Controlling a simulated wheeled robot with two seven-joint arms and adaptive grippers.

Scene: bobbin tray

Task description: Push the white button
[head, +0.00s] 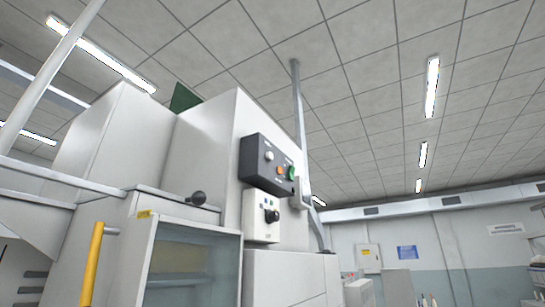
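The white button (269,156) is a small round knob at the upper left of a black control panel (255,172). The panel is fixed to the side of a tall white machine (205,135). An orange button (279,170) and a green button (291,173) sit to its right on the same panel. Nothing covers the white button. Neither of my grippers shows in the head view.
Below the panel is a white box with a black knob (271,215). A black ball handle (198,198), a glass-fronted cabinet (190,262) and a yellow handle (92,262) are at the lower left. A grey pole (298,110) rises right of the panel.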

